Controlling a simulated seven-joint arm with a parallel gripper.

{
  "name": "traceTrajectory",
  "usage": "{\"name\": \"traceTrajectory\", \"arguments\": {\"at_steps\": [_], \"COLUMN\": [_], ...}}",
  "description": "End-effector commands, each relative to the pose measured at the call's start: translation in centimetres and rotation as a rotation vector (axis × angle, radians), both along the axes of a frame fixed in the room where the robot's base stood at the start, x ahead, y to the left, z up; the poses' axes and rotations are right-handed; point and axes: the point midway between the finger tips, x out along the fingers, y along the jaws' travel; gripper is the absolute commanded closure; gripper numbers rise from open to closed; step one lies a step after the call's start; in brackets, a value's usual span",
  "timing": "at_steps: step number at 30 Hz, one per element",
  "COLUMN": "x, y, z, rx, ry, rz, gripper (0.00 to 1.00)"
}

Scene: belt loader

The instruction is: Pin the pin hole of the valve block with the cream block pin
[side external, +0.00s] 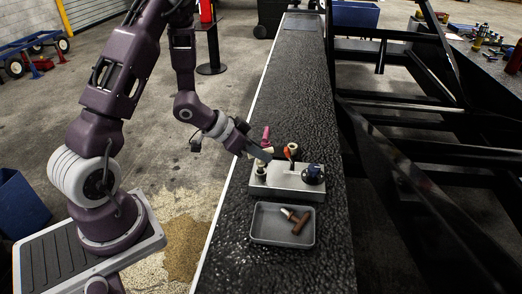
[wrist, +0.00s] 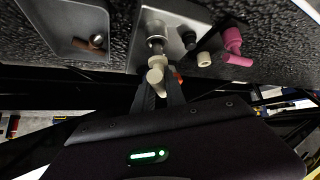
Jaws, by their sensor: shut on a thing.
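The valve block (side external: 285,182) is a silver metal block lying on the black belt; it also shows in the wrist view (wrist: 178,14). A round metal post (wrist: 155,45) stands on it. My gripper (side external: 259,158) is above the block's left side. In the wrist view its fingers (wrist: 158,92) are shut on the cream block pin (wrist: 156,76). The pin is in line with the metal post, but I cannot tell whether its tip is inside a hole. An orange handle (side external: 290,149) and a dark blue knob (side external: 314,173) are on the block. The fingers hide part of it.
A grey tray (side external: 256,236) in front of the block holds a brown T-handled pin (side external: 299,222). A pink pin (wrist: 234,41) and a small cream piece (wrist: 204,59) are beyond the block. The belt (side external: 293,80) is clear farther back.

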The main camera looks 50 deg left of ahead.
Motion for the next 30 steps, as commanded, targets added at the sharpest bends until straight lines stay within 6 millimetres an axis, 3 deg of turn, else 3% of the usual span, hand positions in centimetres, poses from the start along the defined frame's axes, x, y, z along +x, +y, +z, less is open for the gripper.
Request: {"name": "traceTrajectory", "arguments": {"at_steps": [30], "x": [0.0], "y": [0.0], "z": [-2.6], "rx": [0.000], "ry": [0.000], "rz": [0.000], "gripper": [1.00]}}
